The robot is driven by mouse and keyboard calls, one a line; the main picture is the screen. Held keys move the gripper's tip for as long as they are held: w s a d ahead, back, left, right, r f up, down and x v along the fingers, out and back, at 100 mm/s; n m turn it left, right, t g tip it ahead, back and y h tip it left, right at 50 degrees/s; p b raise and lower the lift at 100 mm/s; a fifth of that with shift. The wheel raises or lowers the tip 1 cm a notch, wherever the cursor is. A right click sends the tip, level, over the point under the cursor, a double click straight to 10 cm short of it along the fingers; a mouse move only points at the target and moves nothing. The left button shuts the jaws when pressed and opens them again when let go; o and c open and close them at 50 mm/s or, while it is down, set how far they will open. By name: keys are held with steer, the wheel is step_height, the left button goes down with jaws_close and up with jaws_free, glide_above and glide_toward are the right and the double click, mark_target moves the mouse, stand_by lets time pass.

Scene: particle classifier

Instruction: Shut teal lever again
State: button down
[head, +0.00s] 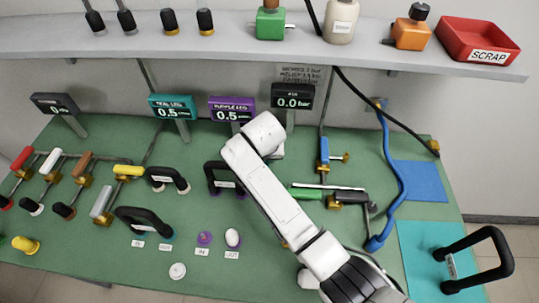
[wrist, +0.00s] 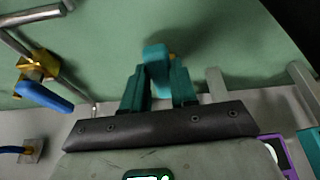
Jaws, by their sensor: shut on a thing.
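The teal lever (wrist: 157,62) shows in the wrist view as a short teal handle with a bit of brass behind it. My gripper (wrist: 158,88) has two teal fingers, one on each side of the handle, closed on it. Part of the lever and its valve body is hidden by the fingers. In the head view my white arm covers both the gripper and the teal lever. How far the lever is turned cannot be told.
A blue-handled brass valve (wrist: 42,97) is close on the left in the wrist view; it also shows in the head view (head: 324,149). The purple display (head: 232,109) and teal display (head: 172,107) stand behind the green bench (head: 120,270). A green-handled tool (head: 306,194) lies right of my arm.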

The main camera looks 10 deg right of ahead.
steer(key=shift+w+a+m+h, duration=0.1)
steer(key=shift+a+m+h, duration=0.25)
steer(key=shift+m, duration=0.25)
steer(key=c, duration=0.9)
jaws_free()
steer(key=v, duration=1)
steer(key=shift+r+b, duration=0.35)
steer(key=shift+r, duration=0.1)
steer(key=shift+f, duration=0.1)
